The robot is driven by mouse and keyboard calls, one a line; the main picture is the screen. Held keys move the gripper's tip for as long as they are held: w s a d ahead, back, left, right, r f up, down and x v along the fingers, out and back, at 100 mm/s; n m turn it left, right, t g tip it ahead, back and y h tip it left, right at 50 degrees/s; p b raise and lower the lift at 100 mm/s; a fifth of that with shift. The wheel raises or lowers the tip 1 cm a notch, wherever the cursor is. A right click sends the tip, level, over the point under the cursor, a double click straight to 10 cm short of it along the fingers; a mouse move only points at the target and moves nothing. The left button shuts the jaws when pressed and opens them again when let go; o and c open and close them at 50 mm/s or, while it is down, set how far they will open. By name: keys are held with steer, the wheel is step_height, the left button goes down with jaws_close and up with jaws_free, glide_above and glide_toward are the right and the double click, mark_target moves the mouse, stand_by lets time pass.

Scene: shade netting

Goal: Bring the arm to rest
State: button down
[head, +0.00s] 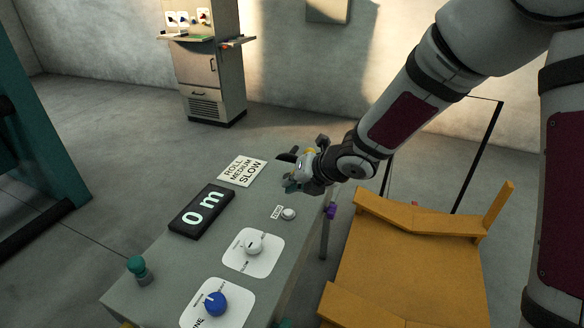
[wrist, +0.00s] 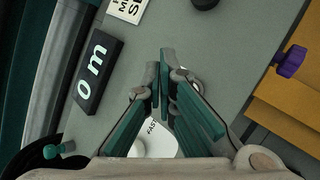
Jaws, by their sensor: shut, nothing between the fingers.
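My gripper (head: 300,176) is at the end of my arm, above the right side of a grey-green control panel (head: 160,262). In the wrist view my gripper (wrist: 163,75) has its two fingertips together with nothing between them. Below it in the head view is a small white button (head: 288,213) with a label beside it. The gripper looks apart from the panel, though the exact height is hard to tell. In the wrist view the fingers partly hide a white dial plate marked FAST (wrist: 152,137).
A yellow wooden frame (head: 400,264) stands right. A grey cabinet (head: 208,78) stands at the back.

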steer(key=s+d+r+m+t+h, duration=0.1)
steer(key=s+d+r+m+h, duration=0.3)
steer(key=d+r+m, duration=0.4)
steer(key=s+d+r+m+t+h, duration=0.1)
steer(key=s+d+r+m+h, duration=0.2)
steer(key=d+r+m, duration=0.5)
steer(key=s+d+m+g, duration=0.1)
steer(key=s+d+m, duration=0.1)
steer(key=s+m, duration=0.8)
steer(key=s+d+r+m+g, duration=0.1)
steer(key=s+d+m+g, duration=0.1)
steer(key=s+m, duration=0.8)
steer(key=s+d, duration=0.1)
steer(key=s, duration=0.2)
steer(key=shift+s+d+r, duration=0.15)
steer(key=shift+s+d, duration=0.05)
steer(key=shift+s, duration=0.05)
